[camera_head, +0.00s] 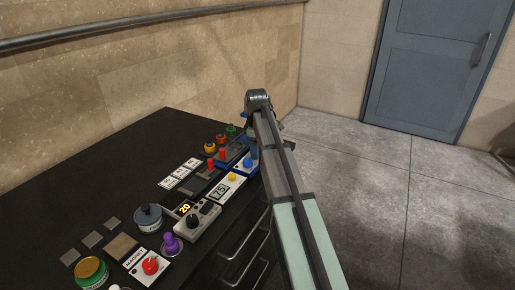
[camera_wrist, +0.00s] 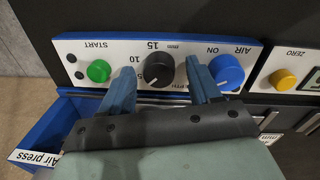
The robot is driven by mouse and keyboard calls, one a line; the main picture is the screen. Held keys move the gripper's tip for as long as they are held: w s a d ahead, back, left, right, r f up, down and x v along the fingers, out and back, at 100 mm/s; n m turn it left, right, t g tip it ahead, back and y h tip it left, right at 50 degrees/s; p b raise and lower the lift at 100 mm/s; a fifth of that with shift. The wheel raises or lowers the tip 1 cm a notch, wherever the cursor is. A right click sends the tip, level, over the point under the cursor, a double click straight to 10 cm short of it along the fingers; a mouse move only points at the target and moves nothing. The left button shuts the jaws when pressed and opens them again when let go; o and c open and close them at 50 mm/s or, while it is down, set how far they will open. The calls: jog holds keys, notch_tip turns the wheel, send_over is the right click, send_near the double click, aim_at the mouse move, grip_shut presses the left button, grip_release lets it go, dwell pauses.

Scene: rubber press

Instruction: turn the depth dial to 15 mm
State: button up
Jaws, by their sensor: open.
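In the wrist view the depth dial (camera_wrist: 159,70) is a round black knob on a white panel (camera_wrist: 205,47) with a blue edge. Its lettering appears upside down, with 10 and 15 mm marks around the knob. My gripper (camera_wrist: 160,66) is open, with one blue finger on each side of the dial. I cannot tell whether either finger touches it. In the head view my arm hides the dial.
The blue AIR knob (camera_wrist: 227,70) is close beside the right finger. The green START button (camera_wrist: 98,71) is left of the left finger. A yellow ZERO button (camera_wrist: 283,79) is farther right. The black bench (camera_head: 110,170) carries several other controls.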

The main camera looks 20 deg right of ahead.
jog(key=c, duration=1)
jog(key=shift+c, duration=0.2)
jog(key=m, duration=0.5)
jog(key=shift+m, duration=0.4)
jog(key=m, duration=0.5)
jog(key=shift+w+m+g, duration=0.1)
jog(key=shift+m+g, duration=0.2)
jog(key=m, duration=1.1)
jog(key=shift+d+g, duration=0.1)
jog(key=shift+g, duration=0.2)
